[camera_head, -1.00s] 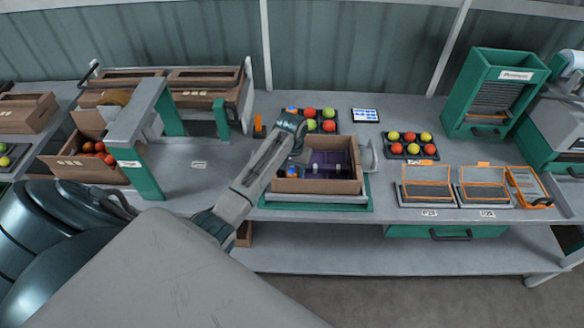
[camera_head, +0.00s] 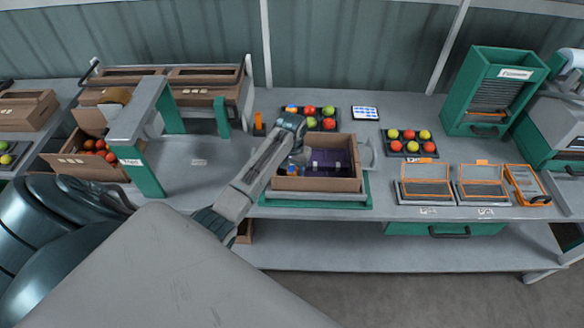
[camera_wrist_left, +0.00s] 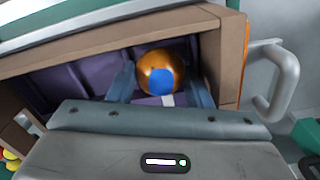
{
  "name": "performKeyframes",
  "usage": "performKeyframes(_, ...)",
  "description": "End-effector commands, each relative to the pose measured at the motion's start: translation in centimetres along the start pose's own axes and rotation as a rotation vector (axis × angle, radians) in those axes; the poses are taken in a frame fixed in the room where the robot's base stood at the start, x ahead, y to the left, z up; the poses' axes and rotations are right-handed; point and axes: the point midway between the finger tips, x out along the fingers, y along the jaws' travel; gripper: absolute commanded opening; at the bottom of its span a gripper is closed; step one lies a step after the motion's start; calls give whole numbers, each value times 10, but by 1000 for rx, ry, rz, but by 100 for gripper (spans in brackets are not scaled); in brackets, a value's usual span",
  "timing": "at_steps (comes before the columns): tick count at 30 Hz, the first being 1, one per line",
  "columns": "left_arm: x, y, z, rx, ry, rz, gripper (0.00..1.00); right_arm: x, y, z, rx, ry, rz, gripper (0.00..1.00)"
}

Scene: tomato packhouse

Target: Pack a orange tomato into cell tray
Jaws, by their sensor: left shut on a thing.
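The orange tomato (camera_wrist_left: 158,72) has a blue patch on its side and sits between the fingers of my left gripper (camera_wrist_left: 160,88), which is shut on it. In the head view my left gripper (camera_head: 297,165) reaches into the left part of an open brown box (camera_head: 318,185), and the tomato is mostly hidden there. The purple cell tray (camera_head: 330,160) lies in the box, and it also shows beside the tomato in the left wrist view (camera_wrist_left: 58,88). Whether the tomato touches the tray I cannot tell. My right gripper is not in view.
Behind the box is a black tray of mixed tomatoes (camera_head: 320,123). To the right are another tomato tray (camera_head: 408,142) and orange-framed bins (camera_head: 426,185). A green-legged grey frame (camera_head: 145,170) stands to the left. The box walls surround the gripper closely.

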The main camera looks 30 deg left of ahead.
Motion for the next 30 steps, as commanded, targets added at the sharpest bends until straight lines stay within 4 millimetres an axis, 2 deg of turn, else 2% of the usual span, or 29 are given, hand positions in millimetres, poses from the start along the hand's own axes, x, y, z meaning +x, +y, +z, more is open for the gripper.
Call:
performKeyframes(10,0,0,0,0,0,0,35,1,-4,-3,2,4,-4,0)
performKeyframes(11,0,0,0,0,0,0,50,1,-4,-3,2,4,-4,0)
performKeyframes(12,0,0,0,0,0,0,57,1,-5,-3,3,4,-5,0)
performKeyframes(14,0,0,0,0,0,0,69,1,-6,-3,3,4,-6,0)
performKeyframes(15,0,0,0,0,0,0,71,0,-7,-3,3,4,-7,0)
performKeyframes(20,0,0,0,0,0,0,71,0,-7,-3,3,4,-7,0)
performKeyframes(22,0,0,0,0,-1,0,59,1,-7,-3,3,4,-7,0)
performKeyframes(23,0,0,0,0,-1,0,56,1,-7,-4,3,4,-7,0)
performKeyframes(30,0,0,0,0,-1,0,56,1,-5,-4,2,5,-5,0)
